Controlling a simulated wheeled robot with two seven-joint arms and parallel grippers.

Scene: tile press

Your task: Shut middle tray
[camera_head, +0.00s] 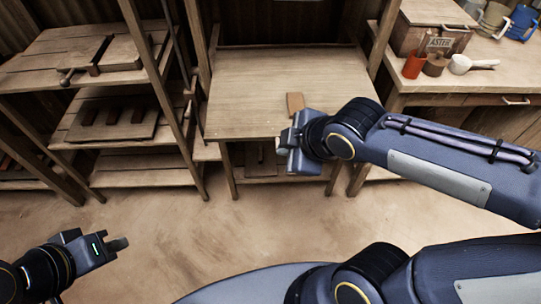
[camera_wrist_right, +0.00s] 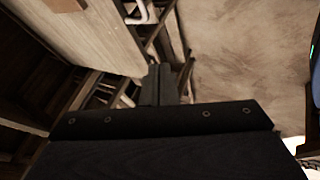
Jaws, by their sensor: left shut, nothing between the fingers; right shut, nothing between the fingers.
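No tray can be told apart for certain. In the head view a wooden board with dark bars (camera_head: 112,122) lies on the middle level of the left rack. A light wooden table (camera_head: 285,85) stands in the centre; a lower shelf under it is mostly hidden by my right gripper. My right gripper (camera_head: 285,146) is shut and empty at the table's front edge, just below a brown block. In the right wrist view its closed fingers (camera_wrist_right: 158,84) point past the table edge, touching nothing clearly. My left gripper (camera_head: 118,244) is shut and empty over the floor at lower left.
The brown block (camera_head: 295,102) lies on the table near its front edge. The left rack has slanted posts (camera_head: 160,85) and a clamp-like board (camera_head: 88,55) on top. A workbench (camera_head: 440,85) with cups and a box stands at right. The front floor (camera_head: 180,235) is clear.

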